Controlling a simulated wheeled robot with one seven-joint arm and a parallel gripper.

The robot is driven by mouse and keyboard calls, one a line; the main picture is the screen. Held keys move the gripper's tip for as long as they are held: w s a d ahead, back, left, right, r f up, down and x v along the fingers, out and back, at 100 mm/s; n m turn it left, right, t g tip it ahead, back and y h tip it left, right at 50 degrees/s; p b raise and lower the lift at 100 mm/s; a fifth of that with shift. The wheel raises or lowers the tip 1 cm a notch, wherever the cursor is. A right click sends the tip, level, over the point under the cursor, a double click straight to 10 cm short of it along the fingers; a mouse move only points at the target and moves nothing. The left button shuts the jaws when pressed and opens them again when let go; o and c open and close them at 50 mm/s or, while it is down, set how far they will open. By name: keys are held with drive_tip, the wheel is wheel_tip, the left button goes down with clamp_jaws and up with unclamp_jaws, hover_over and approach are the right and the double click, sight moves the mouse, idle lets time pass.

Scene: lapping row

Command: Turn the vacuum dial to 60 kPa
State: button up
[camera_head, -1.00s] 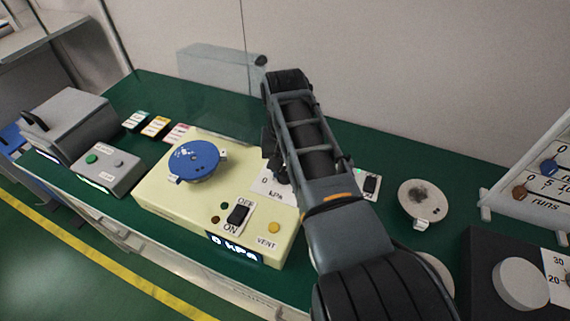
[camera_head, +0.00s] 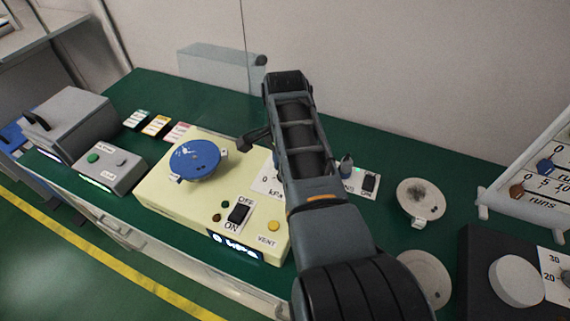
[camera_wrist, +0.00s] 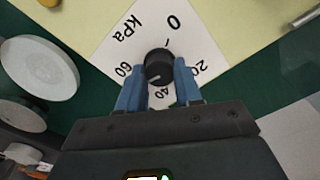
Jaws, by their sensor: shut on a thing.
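The vacuum dial is a round black knob (camera_wrist: 159,66) on a white scale plate (camera_wrist: 113,48) marked 0, 20, 40, 60 and kPa. My gripper (camera_wrist: 159,84) has its blue fingers shut on the knob, one on each side. A pale mark on the knob's face seems to point toward the side between 40 and 60; its exact reading is hard to tell. In the head view, my arm hides the knob and fingers. The cream vacuum unit (camera_head: 155,198) carries the scale plate (camera_head: 268,180), and its display (camera_head: 236,247) appears to read 0 kPa.
On the unit are a blue disc (camera_head: 195,158), an ON/OFF switch (camera_head: 238,214) and a yellow VENT button (camera_head: 274,226). A grey button box (camera_head: 112,171) stands left. Pale round plates (camera_head: 420,198) and a black-based dial box (camera_head: 500,245) are right.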

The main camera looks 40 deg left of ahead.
drive_tip(key=shift+r+m, duration=0.15)
drive_tip(key=shift+m, duration=1.45)
drive_tip(key=shift+w, duration=0.1)
drive_tip(key=o, duration=1)
drive_tip(key=shift+o, duration=0.2)
drive_tip(key=shift+r, duration=3.8)
drive_tip(key=shift+s, duration=0.2)
